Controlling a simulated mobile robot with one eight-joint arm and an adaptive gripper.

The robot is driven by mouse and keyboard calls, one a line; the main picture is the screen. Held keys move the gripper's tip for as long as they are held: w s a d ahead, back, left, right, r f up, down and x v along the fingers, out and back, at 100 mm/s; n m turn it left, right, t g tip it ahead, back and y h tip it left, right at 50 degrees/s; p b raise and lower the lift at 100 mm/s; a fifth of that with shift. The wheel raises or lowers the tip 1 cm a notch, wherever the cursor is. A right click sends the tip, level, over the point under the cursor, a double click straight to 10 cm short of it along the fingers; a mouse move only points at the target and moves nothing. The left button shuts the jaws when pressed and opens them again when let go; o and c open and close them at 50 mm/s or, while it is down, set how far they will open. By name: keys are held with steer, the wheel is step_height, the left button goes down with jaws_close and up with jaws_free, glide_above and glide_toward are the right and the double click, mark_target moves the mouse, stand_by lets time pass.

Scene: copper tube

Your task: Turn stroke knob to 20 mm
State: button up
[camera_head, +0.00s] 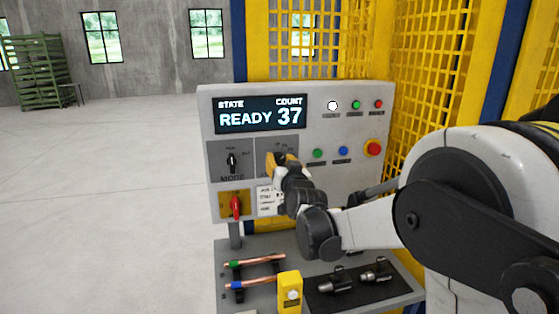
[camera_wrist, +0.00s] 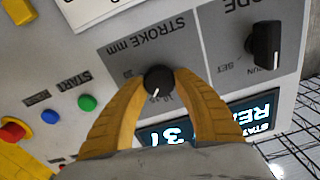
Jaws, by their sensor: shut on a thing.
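The stroke knob (camera_wrist: 158,79) is a round black knob with a white pointer line, on a grey plate marked STROKE mm, upside down in the wrist view. Its pointer is toward the display side, near small numbers that look like 15 and 10. The mark at the left of the knob is too small to read surely. My gripper (camera_wrist: 161,77) has its yellow fingers closed on both sides of the knob. In the head view my gripper (camera_head: 283,160) is at the stroke plate and mostly hides the knob.
The display (camera_head: 261,115) reads READY, COUNT 37. The black mode knob (camera_head: 232,161) and red switch (camera_head: 236,207) are close by. Green and blue buttons (camera_head: 343,151) and a red emergency button (camera_head: 373,148) sit right. Copper tubes (camera_head: 255,261) and a yellow box (camera_head: 289,291) are on the shelf below.

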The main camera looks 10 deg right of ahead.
steer(key=shift+m, duration=1.5)
steer(key=o, duration=1.2)
steer(key=s, duration=1.2)
